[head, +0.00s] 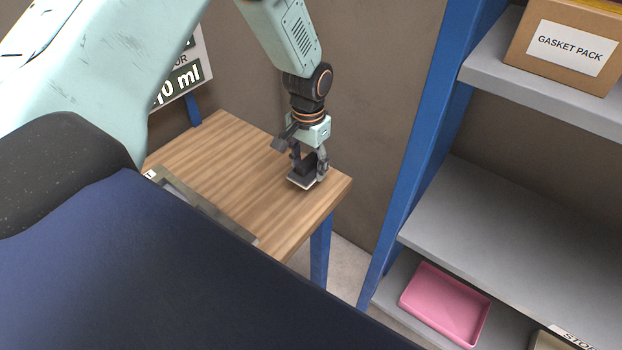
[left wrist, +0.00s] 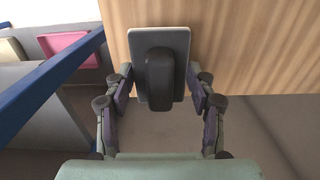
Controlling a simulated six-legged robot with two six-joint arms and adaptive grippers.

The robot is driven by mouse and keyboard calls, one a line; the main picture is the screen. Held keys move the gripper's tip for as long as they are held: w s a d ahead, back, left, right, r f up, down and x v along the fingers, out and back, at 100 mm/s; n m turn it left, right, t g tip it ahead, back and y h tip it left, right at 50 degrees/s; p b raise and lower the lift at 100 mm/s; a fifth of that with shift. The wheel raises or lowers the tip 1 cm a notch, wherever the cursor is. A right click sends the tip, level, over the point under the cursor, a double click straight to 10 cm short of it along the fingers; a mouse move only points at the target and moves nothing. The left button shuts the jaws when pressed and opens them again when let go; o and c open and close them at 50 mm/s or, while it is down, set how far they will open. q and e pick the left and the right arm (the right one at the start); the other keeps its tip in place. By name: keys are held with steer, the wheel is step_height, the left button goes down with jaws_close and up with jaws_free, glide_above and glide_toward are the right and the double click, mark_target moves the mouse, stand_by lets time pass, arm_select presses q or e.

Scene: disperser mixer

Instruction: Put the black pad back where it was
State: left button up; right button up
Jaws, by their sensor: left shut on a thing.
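The black pad (left wrist: 174,42) is a dark flat plate with a lighter edge and a black raised handle (left wrist: 159,78). In the head view the pad (head: 302,182) is at the right end of the wooden table (head: 235,160), at or just above its top; I cannot tell if it touches. My left gripper (head: 309,168) is above it with its fingers on either side of the handle, shut on it. The left wrist view also shows my left gripper (left wrist: 160,86) around the handle. My right gripper is not in view.
A blue-framed shelf (head: 500,210) stands to the right of the table, across a gap. It holds a gasket pack box (head: 563,45) above and a pink tray (head: 445,305) below. A sign (head: 185,80) stands behind the table. Bare tabletop lies left of the pad.

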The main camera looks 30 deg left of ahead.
mark_target(308, 178)
arm_select(q)
steer(key=shift+s+f, duration=0.25)
steer(key=shift+f, duration=0.2)
step_height(308, 178, down, 3)
steer(key=shift+w+a+f, duration=0.1)
steer(key=shift+w+f, duration=0.05)
steer(key=shift+f, duration=0.05)
steer(key=shift+w+f, duration=0.15)
steer(key=shift+s, duration=0.3)
steer(key=o, duration=0.8)
steer(key=shift+f, duration=0.1)
steer(key=o, duration=0.4)
steer(key=shift+w+f, duration=0.1)
steer(key=shift+w, duration=0.15)
steer(key=shift+s, duration=0.1)
